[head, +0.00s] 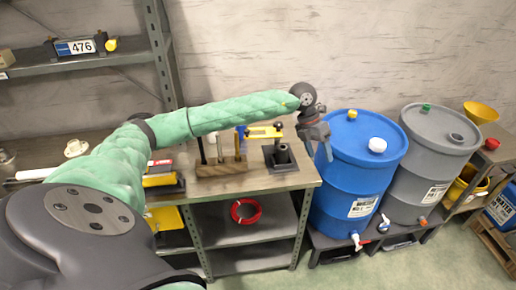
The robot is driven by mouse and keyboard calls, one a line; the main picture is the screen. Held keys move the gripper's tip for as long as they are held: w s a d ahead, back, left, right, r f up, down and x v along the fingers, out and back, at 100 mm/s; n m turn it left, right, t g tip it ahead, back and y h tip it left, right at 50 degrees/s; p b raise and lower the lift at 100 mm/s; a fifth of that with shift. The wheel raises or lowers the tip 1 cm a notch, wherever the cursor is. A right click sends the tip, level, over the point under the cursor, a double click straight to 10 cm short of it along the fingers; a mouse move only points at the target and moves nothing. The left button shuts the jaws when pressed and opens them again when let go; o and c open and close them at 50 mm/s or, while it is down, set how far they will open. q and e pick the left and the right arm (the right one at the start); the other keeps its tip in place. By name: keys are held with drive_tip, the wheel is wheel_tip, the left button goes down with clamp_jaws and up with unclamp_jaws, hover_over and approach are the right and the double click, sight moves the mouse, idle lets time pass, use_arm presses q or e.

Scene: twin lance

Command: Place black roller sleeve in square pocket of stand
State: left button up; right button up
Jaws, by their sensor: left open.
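A black roller sleeve (283,153) stands upright in a dark, square-based stand (281,167) near the right end of the workbench. It looks seated in the square pocket, but the picture is too small to tell how deep. My left gripper (319,148) is open and empty, pointing down just right of the sleeve, apart from it, near the bench's right edge. My right gripper is not in view.
Left of the stand is a wooden block (222,169) with upright rods. A yellow tool (263,132) is behind. Blue (357,165) and grey drums stand right of the bench, close to my left gripper. A red ring (245,211) lies on the lower shelf.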

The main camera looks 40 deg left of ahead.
use_arm(q)
drive_tip(key=s+d+f+n+t+h, duration=0.15)
drive_tip(key=d+n+t+h, duration=0.55)
drive_tip(key=d+h, duration=1.05)
drive_tip(key=w+a+f+n+t+y, duration=0.25)
drive_tip(key=f+n+t+y, duration=0.65)
drive_tip(key=f+n+y, duration=0.55)
drive_tip(key=s+a+f+n+g+y, duration=0.1)
drive_tip(key=s+a+f+n+y, duration=0.15)
drive_tip(key=f, duration=0.45)
drive_tip(key=s+a+f+n+y, duration=0.1)
drive_tip(key=f+n, duration=0.2)
drive_tip(key=f, duration=0.4)
drive_tip(key=s+a+f+n+g+y, duration=0.1)
drive_tip(key=a+f+n+y, duration=0.1)
drive_tip(key=f, duration=0.5)
drive_tip(key=s+a+f+n+g+y, duration=0.25)
drive_tip(key=s+f+n+g, duration=0.3)
drive_tip(key=s+f, duration=1.45)
drive_tip(key=s+d+f+n+g, duration=0.1)
drive_tip(key=s+f+g, duration=0.2)
drive_tip(key=s+f, duration=0.3)
drive_tip(key=s+d+f+n+g, duration=0.1)
drive_tip(key=s+f, duration=0.6)
drive_tip(key=s, duration=0.7)
drive_tip(key=d+g, duration=0.1)
drive_tip(key=g, duration=0.1)
drive_tip(key=shift+s+g, duration=0.35)
